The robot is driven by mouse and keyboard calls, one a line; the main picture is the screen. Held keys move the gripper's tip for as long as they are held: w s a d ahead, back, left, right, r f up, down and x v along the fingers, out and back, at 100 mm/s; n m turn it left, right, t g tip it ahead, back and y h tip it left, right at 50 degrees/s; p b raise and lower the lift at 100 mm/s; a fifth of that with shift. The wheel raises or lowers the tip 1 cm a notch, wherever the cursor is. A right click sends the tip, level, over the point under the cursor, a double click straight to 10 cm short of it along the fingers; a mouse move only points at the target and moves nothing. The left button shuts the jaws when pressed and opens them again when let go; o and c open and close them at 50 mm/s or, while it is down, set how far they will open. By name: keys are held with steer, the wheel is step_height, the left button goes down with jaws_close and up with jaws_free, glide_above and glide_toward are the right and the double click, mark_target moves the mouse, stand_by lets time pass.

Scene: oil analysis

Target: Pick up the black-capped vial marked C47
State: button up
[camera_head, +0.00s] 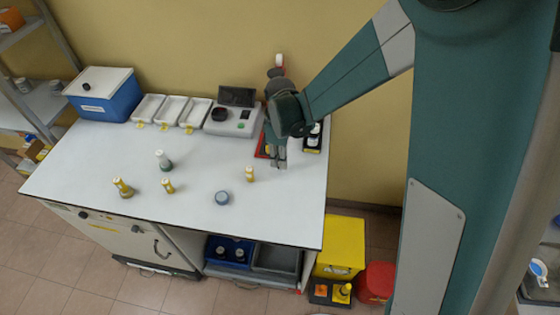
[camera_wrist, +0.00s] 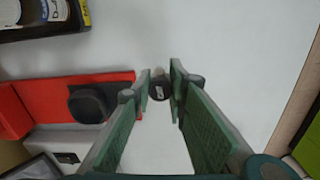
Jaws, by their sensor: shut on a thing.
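A small vial with a black cap (camera_wrist: 157,91) stands between my fingertips in the wrist view. The cap carries a small pale mark that is too small to read here. My gripper (camera_wrist: 160,80) is shut on this vial, one green-padded finger on each side of it. In the head view my gripper (camera_head: 278,157) points down over the right part of the white bench. The held vial cannot be made out there.
A red holder (camera_wrist: 60,92) with another black cap (camera_wrist: 88,104) lies close to my left finger. A dark tray (camera_wrist: 45,27) with a labelled bottle (camera_wrist: 47,10) is beyond it.

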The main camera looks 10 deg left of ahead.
steer(key=shift+r, duration=4.05)
